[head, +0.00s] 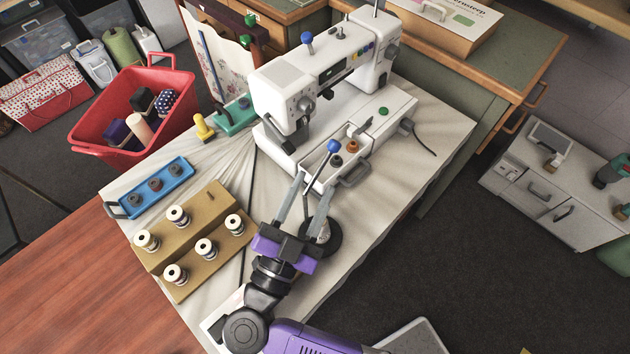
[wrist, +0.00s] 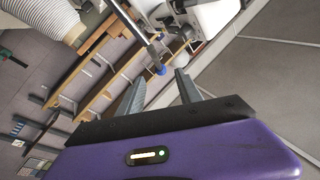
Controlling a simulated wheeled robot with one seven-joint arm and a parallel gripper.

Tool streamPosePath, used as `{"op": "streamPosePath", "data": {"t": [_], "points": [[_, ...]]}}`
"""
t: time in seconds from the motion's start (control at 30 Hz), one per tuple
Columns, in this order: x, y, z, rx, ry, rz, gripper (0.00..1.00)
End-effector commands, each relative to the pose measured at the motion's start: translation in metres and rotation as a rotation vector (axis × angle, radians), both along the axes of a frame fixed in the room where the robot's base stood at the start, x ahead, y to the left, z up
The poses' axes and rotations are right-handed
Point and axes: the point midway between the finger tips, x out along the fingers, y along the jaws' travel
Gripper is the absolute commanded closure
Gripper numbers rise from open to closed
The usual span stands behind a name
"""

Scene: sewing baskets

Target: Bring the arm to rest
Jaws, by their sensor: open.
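My gripper (head: 313,187) is at the front edge of the sewing machine in the head view, over the white cloth-covered table. Its two grey fingers stand apart and point away from me, toward the machine. I see nothing held between them. In the wrist view the open fingers (wrist: 160,82) show with a gap between them. A dark rod with a blue ball tip (head: 333,146) shows by the fingers; its blue tip also shows in the wrist view (wrist: 160,69). I cannot tell whether it touches them. A dark round base (head: 330,240) is partly hidden behind my gripper.
The white sewing machine (head: 326,66) stands beyond my gripper, with an open tray of small spools (head: 336,161) in its front. A cardboard spool stand (head: 152,262), a blue tray (head: 181,191) and a red basket (head: 87,127) are at left.

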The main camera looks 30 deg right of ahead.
Motion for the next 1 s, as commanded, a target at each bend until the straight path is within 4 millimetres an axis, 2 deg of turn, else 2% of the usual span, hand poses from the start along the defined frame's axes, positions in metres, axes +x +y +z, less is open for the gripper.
{"op": "streamPosePath", "data": {"t": [0.57,0.67,0.77,0.9,1.0], "points": [[0.005,0.004,0.001,0.025,-0.039,0.041,0.58],[0.018,0.02,0.017,0.04,-0.128,0.151,0.58],[0.028,0.038,0.048,0.047,-0.251,0.294,0.58],[0.02,0.052,0.079,0.02,-0.367,0.503,0.58],[0.006,0.056,0.091,-0.016,-0.393,0.645,0.58]]}}
